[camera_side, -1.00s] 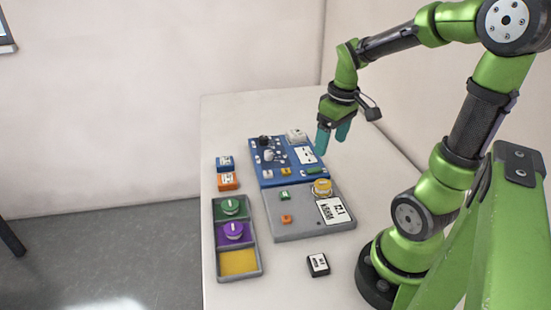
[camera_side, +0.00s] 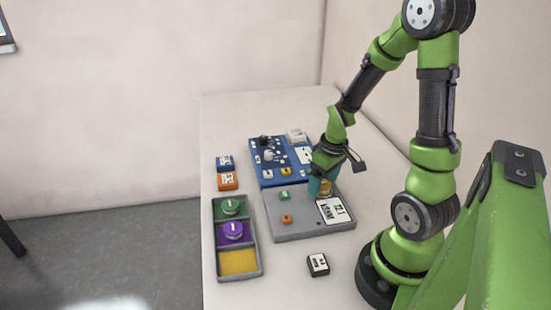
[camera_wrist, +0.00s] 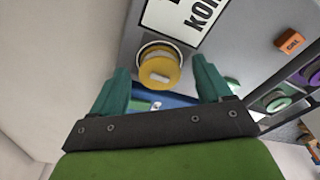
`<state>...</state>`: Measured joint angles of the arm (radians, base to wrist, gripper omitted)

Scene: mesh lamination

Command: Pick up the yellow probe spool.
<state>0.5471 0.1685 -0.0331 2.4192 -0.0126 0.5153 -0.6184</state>
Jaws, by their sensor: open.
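The yellow probe spool (camera_side: 325,188) sits at the far right corner of the grey panel (camera_side: 290,230), partly hidden by my gripper in the side view. In the wrist view the round yellow spool (camera_wrist: 160,66) lies between and just beyond my fingertips. My gripper (camera_wrist: 165,75) is open, with its two teal fingers spread on either side of the spool. In the side view my gripper (camera_side: 322,184) is low over the panel at the spool. I cannot tell whether a finger touches it.
A tray (camera_side: 217,262) on the left holds a green spool (camera_side: 230,207) and a purple spool (camera_side: 233,230); its yellow compartment is empty. A blue board (camera_side: 265,180) stands behind. A black block (camera_side: 318,265) lies in front. Small green and orange blocks sit on the grey panel.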

